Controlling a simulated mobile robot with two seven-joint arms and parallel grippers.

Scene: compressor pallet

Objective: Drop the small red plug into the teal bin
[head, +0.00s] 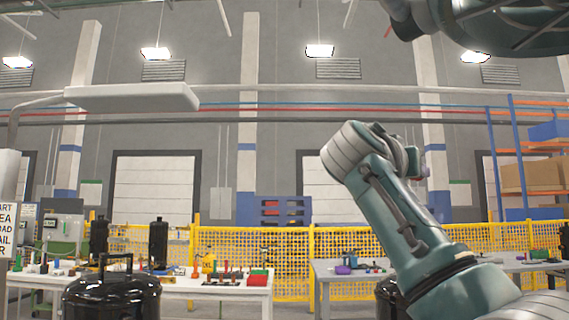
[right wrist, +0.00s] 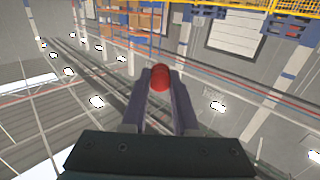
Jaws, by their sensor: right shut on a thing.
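The small red plug (right wrist: 161,77) shows in the right wrist view, held between the two fingertips of my right gripper (right wrist: 160,84). The gripper is shut on it, and the plug's rounded red end stands out beyond the fingers. In the head view my right arm is raised high in front of me; I cannot make out its fingers or the plug there. My left gripper is not in view. I cannot pick out a teal bin in either view.
A white table (head: 198,288) at the left bears several small coloured parts. A black tank (head: 112,296) stands before it. A grey table (head: 340,277) stands at the right. A yellow mesh fence (head: 280,245) runs behind. Orange-framed shelves (head: 515,150) stand at far right.

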